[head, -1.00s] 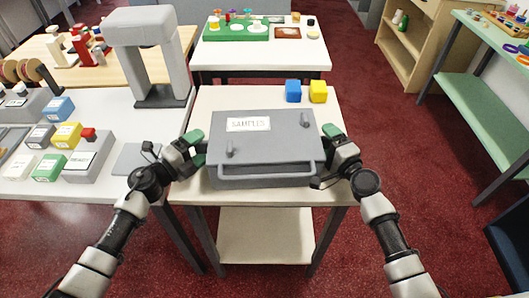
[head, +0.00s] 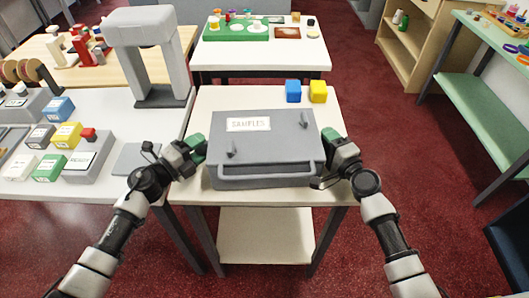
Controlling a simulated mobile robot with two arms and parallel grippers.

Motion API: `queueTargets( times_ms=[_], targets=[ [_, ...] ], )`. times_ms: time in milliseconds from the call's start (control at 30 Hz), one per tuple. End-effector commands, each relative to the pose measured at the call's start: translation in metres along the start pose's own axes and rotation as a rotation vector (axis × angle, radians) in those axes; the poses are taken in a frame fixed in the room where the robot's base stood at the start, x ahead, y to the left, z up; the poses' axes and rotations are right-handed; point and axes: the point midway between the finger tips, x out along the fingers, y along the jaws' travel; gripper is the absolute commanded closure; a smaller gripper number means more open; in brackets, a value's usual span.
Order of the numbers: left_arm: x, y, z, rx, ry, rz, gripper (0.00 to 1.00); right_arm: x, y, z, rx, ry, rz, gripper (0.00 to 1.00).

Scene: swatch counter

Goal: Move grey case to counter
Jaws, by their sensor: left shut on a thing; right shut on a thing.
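The grey case (head: 262,150) has a white label reading "SAMPLES" on its lid and a handle along its near side. It is on or just above the small white table (head: 240,98) in the middle; I cannot tell whether its underside touches. My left gripper (head: 203,150) is shut on the case's left side. My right gripper (head: 325,150) is shut on its right side. The fingertips are partly hidden against the case. The white counter (head: 110,103) is to the left.
A blue cube (head: 293,91) and a yellow cube (head: 318,92) sit behind the case. On the counter are a grey arch-shaped device (head: 148,50), a flat grey plate (head: 133,158), several small coloured boxes and a box with a red button (head: 88,155). Red floor is open at right.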

Motion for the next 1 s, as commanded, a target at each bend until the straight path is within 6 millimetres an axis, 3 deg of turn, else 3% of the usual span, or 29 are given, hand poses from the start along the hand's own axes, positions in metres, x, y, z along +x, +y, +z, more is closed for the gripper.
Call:
queueTargets(
  times_ms=[600, 1000],
  targets=[
    [0.000, -0.047, 0.001, 0.002, 0.000, -0.001, 1.00, 0.000, -0.047, -0.001, -0.002, 0.001, -0.003, 1.00],
    [0.000, -0.051, 0.001, 0.002, -0.001, -0.001, 1.00, 0.000, -0.052, -0.001, -0.002, 0.001, -0.003, 1.00]
  ],
)
